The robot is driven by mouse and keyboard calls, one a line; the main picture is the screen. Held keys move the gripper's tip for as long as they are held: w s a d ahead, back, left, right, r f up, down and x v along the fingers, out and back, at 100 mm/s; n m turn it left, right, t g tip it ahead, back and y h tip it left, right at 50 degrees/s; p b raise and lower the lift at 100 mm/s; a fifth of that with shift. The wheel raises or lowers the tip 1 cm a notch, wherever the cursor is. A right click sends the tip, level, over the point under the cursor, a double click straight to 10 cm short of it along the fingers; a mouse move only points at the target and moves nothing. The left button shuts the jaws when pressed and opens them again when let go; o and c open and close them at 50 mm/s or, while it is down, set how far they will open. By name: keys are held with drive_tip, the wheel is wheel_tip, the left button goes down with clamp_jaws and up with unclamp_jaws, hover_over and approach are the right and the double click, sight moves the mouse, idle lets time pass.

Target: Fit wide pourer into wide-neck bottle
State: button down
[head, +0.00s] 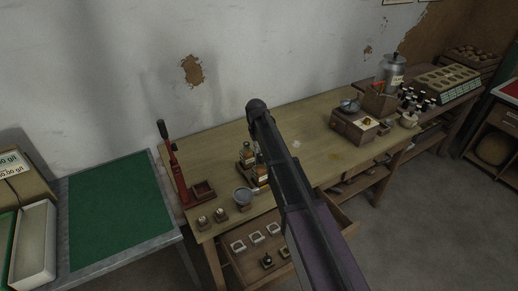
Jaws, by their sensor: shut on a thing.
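Two small glass bottles with pale labels and brownish contents stand on the wooden bench, left of my arm: a rear bottle (247,154) and a front bottle (260,174). My arm partly covers them, and I cannot tell which has the wide neck. I cannot pick out the wide pourer for sure. Small fittings sit in holders at the bench's front left, a left holder (203,222) and a right holder (220,215). My gripper is not visible; my dark arm crosses the middle of the view and hides what lies behind it.
A red lever press (172,165) stands at the wooden bench's (310,138) left end. A round grey dish (243,196) sits near the front edge. An open drawer (240,268) with several white holders juts out below. A green-topped table (115,208) is left.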

drive_tip(key=shift+f+b, duration=0.35)
drive_tip(key=shift+f, duration=0.05)
idle(0.9)
idle(0.7)
drive_tip(key=c, duration=0.7)
unclamp_jaws()
drive_tip(key=shift+r, duration=0.1)
drive_tip(key=shift+a+r+p, duration=0.2)
drive_tip(key=shift+r+p, duration=2.75)
drive_tip(key=shift+p, duration=0.05)
drive_tip(key=s+d+f+m+b, duration=0.1)
drive_tip(key=s+d, duration=0.6)
drive_tip(key=s, duration=0.2)
drive_tip(key=s+d+f+m+b, duration=0.1)
drive_tip(key=s+d+m, duration=0.1)
drive_tip(key=s+d, duration=0.6)
drive_tip(key=s+d+f+m+b, duration=0.1)
drive_tip(key=s+d+f+b, duration=0.1)
drive_tip(key=s+d, duration=0.6)
drive_tip(key=shift+s+d+m+y, duration=0.15)
drive_tip(key=shift+s+m+y, duration=0.15)
drive_tip(key=shift+s, duration=0.55)
